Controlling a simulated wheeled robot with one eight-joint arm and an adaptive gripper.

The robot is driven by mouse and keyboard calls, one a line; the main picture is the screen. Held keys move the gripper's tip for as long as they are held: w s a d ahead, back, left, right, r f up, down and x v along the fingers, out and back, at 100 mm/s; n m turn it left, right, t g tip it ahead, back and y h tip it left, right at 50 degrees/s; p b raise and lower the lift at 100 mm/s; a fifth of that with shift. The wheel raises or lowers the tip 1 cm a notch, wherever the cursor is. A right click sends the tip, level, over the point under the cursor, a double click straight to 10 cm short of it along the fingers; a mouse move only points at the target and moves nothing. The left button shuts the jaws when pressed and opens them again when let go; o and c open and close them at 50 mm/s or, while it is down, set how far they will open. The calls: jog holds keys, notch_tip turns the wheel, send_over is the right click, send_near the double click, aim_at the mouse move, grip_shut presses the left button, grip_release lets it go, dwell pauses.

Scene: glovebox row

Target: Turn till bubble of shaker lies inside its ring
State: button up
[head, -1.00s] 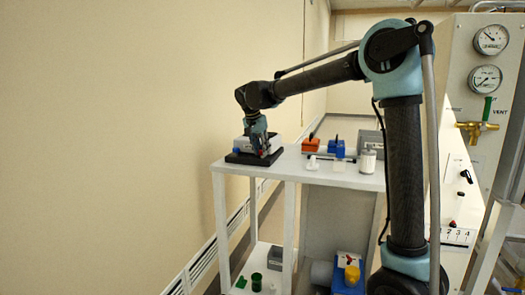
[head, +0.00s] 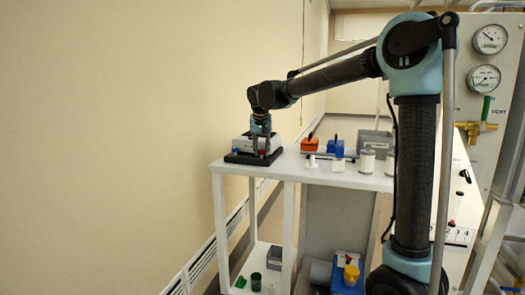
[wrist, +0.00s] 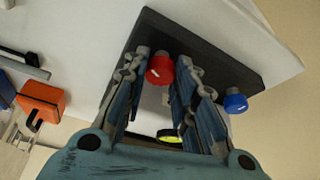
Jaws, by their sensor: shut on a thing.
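The yellow-green bubble level (wrist: 168,134) shows between the fingers, partly cut off by my gripper's body. Its bubble and ring cannot be made out. In the head view my gripper (head: 262,150) points down at the shaker's front.
An orange block (head: 310,145) and a blue block (head: 336,147) with dark handles stand right of the shaker. White containers (head: 367,162) and a grey box (head: 374,142) stand further right. The bench front (head: 290,172) is bare. A wall is at the left.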

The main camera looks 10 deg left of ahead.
dwell(0.3)
jog(key=o, duration=1.1)
jog(key=shift+c, duration=0.2)
jog(key=v, duration=0.7)
jog(key=shift+r, duration=0.4)
jog(key=shift+s+d, duration=0.1)
jog(key=shift+s, duration=0.05)
